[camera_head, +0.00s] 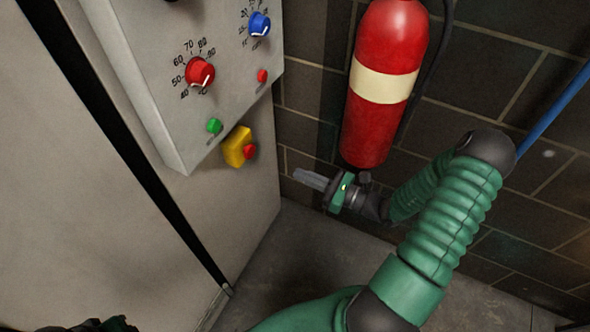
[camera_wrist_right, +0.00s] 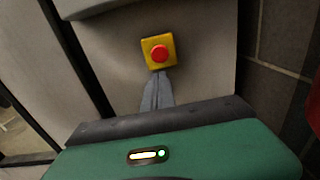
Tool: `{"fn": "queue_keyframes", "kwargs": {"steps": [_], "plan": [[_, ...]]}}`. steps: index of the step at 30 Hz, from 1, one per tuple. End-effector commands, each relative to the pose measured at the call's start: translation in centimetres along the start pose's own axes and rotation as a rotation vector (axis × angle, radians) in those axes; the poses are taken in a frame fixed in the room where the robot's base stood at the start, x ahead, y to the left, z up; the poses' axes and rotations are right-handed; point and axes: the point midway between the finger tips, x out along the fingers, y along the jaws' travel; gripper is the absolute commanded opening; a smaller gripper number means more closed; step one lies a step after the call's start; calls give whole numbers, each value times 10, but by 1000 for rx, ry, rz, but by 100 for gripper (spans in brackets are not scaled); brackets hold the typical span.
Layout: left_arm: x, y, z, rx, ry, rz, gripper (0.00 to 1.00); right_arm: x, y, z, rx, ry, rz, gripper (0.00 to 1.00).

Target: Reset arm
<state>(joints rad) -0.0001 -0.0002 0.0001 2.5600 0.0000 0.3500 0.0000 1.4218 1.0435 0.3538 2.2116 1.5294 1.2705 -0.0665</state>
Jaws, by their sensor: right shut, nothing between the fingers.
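My right gripper (camera_head: 311,180) is at the end of my green sleeved arm, in front of the dark brick wall and below the fire extinguisher. Its grey fingers point left, toward the booth cabinet. In the right wrist view the fingers (camera_wrist_right: 158,92) are shut together with nothing between them. They line up just below a yellow box with a red button (camera_wrist_right: 159,53); I cannot tell the exact gap. The same yellow box (camera_head: 238,147) shows on the cabinet side in the head view, apart from the gripper.
A grey control panel (camera_head: 150,80) carries a red dial (camera_head: 200,72), a blue dial (camera_head: 259,25), a green button (camera_head: 215,125) and a small red button (camera_head: 262,76). A red fire extinguisher (camera_head: 372,125) hangs on the wall close above my right wrist. The grey floor (camera_head: 300,245) below is clear.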

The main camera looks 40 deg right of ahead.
Motion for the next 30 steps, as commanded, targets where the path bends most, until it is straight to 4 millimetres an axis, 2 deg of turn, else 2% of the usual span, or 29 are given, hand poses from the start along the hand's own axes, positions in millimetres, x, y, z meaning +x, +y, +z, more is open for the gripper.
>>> {"fn": "queue_keyframes", "kwargs": {"steps": [11, 14, 17, 20, 21, 22, 24, 27, 30], "plan": [[0, 0, 0, 0, 0, 0, 36, 0, 0, 0, 0, 0, 1, 0], [0, 0, 0, 0, 0, 0, 36, 5, 10, -1, -15, 20, 47, 0], [0, 0, 0, 0, 0, 0, 36, 18, 54, -6, -87, 103, 226, 0], [0, 0, 0, 0, 0, 0, 36, 19, 128, -20, -257, 258, 560, 0], [0, 0, 0, 0, 0, 0, 36, 10, 159, -28, -367, 336, 733, 0], [0, 0, 0, 0, 0, 0, 36, 0, 178, -35, -460, 393, 859, 0], [0, 0, 0, 0, 0, 0, 36, -26, 204, -46, -694, 501, 1124, 0], [0, 0, 0, 0, 0, 0, 36, -52, 208, -52, -1034, 592, 1402, 0], [0, 0, 0, -1, 0, 0, 36, -58, 197, -48, -1350, 619, 1582, 0]]}}
